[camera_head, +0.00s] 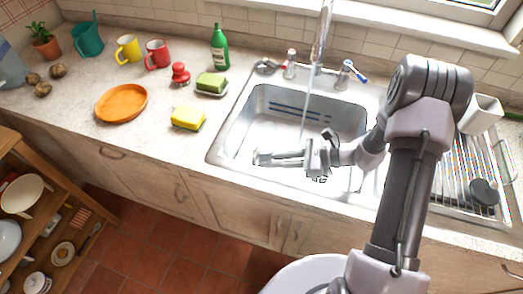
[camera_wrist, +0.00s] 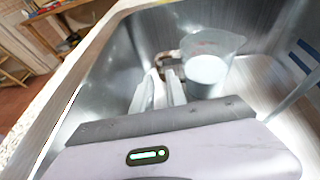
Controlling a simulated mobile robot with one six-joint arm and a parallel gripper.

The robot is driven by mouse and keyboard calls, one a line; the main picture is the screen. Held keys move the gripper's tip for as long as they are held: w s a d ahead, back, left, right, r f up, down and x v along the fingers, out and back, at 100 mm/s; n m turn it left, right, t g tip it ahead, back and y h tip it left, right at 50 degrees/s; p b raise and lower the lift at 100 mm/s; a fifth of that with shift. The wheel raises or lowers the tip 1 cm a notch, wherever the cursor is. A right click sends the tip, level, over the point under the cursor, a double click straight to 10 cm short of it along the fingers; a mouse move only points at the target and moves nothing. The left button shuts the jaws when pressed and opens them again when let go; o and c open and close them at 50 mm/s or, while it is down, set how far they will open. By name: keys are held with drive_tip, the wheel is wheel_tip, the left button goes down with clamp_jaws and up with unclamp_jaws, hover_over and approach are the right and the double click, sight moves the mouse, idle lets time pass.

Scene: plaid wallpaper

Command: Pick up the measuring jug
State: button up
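The measuring jug (camera_wrist: 208,66) is a clear, see-through cup with a pale round bottom or content. In the head view my gripper (camera_head: 264,157) reaches left over the basin, and I cannot clearly make out the jug there.
Water runs from the tap (camera_head: 322,35) into the sink (camera_head: 228,140). The sink wall and front rim are close to my gripper. A yellow sponge (camera_head: 187,118), orange plate (camera_head: 122,102), green bottle (camera_head: 219,48) and mugs stand on the counter to the left. A drying rack (camera_head: 470,180) is right.

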sight(258, 162)
drive_tip(key=b+x, duration=0.2)
drive_tip(key=x, duration=0.5)
drive_tip(key=shift+a+f, duration=0.1)
drive_tip(key=shift+a, duration=0.15)
clamp_jaws()
idle(1.0)
